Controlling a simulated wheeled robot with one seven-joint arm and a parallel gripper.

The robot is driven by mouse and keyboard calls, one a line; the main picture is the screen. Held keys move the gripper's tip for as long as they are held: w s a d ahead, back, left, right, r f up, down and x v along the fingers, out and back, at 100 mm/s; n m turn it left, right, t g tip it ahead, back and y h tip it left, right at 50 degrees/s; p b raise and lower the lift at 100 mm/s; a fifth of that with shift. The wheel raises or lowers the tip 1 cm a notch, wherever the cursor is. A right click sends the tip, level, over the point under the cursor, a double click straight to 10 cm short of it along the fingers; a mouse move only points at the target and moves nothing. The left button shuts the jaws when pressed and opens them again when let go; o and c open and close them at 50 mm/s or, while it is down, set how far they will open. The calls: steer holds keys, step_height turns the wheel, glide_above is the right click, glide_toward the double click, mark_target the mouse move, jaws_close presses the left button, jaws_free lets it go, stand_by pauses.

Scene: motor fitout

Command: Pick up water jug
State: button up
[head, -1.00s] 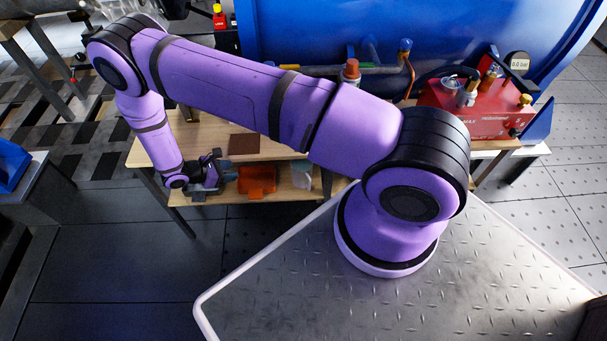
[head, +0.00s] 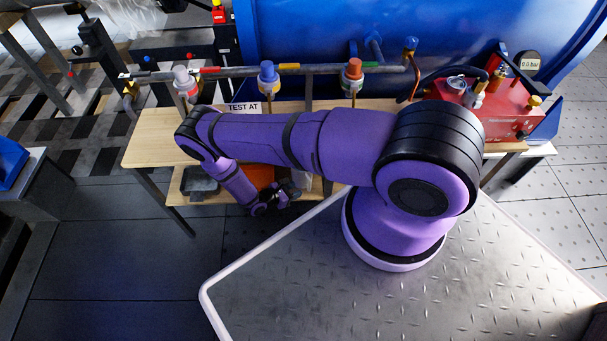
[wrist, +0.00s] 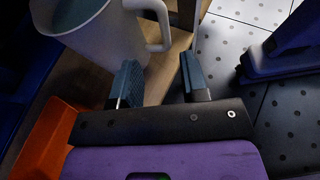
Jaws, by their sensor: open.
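The water jug (wrist: 95,35) shows at the upper left of the wrist view, a whitish vessel with a wide open rim and a handle (wrist: 165,30) on its right side. Its inside looks blue-grey; whether that is water I cannot tell. It stands on a wooden shelf. My gripper (wrist: 160,72) is open and empty, its two fingers pointing toward the handle, which is just beyond the fingertips. In the head view my gripper (head: 282,194) is low at the front of the bench's lower shelf, and my arm hides the jug there.
An orange tray (wrist: 42,135) lies left of my gripper, also partly visible in the head view (head: 262,177). A dark grey tray (head: 197,183) sits on the lower shelf. Pipes with valves (head: 268,78) and a red pump (head: 480,100) stand above the bench top (head: 150,135).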

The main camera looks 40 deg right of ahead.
mark_target(310, 187)
steer(key=x, duration=0.3)
steer(key=shift+s+x, duration=0.15)
steer(key=shift+x, duration=1.15)
steer(key=shift+s+x, duration=0.15)
steer(key=shift+x, duration=1.1)
jaws_close()
